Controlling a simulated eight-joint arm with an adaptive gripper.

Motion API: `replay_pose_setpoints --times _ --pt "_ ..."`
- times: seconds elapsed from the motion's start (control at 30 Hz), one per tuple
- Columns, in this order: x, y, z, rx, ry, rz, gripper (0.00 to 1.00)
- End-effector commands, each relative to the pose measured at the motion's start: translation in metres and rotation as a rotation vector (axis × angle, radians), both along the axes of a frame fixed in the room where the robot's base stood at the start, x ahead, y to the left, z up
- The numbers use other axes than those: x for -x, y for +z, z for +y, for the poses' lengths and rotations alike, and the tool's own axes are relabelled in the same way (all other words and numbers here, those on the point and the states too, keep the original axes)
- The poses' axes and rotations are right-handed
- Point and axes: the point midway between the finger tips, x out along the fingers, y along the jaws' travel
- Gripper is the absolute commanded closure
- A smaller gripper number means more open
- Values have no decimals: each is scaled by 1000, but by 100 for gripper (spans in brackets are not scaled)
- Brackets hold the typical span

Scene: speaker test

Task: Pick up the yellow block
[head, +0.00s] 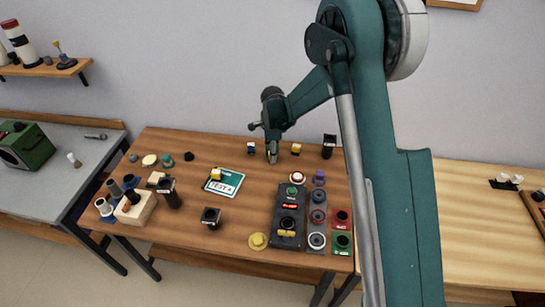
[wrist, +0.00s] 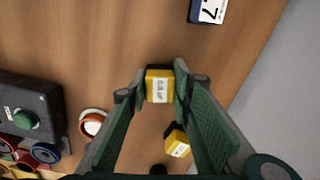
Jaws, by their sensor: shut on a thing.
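The yellow block (wrist: 159,88), with a white label on its face, sits between the fingertips of my gripper (wrist: 158,84) in the wrist view. My gripper is shut on it, with a finger on each side. In the head view my gripper (head: 272,155) is low over the back of the wooden table, and I cannot make out the held block there.
A dark block with a white label (head: 251,148) stands left of my gripper. A black button panel (head: 287,222), an orange-rimmed white round piece (head: 297,177) and a black cylinder (head: 328,146) are nearby. A teal card (head: 226,187) lies toward the left. Bare wood separates them.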

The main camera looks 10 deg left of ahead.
Motion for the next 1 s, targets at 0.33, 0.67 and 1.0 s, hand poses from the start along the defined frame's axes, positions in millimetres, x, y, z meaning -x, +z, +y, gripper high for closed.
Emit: replay_pose_setpoints --times 0.33,0.67,1.0 --pt "0 11 0 0 0 0 88" --pt "0 55 0 0 0 0 88" --pt "0 95 0 0 0 0 88"
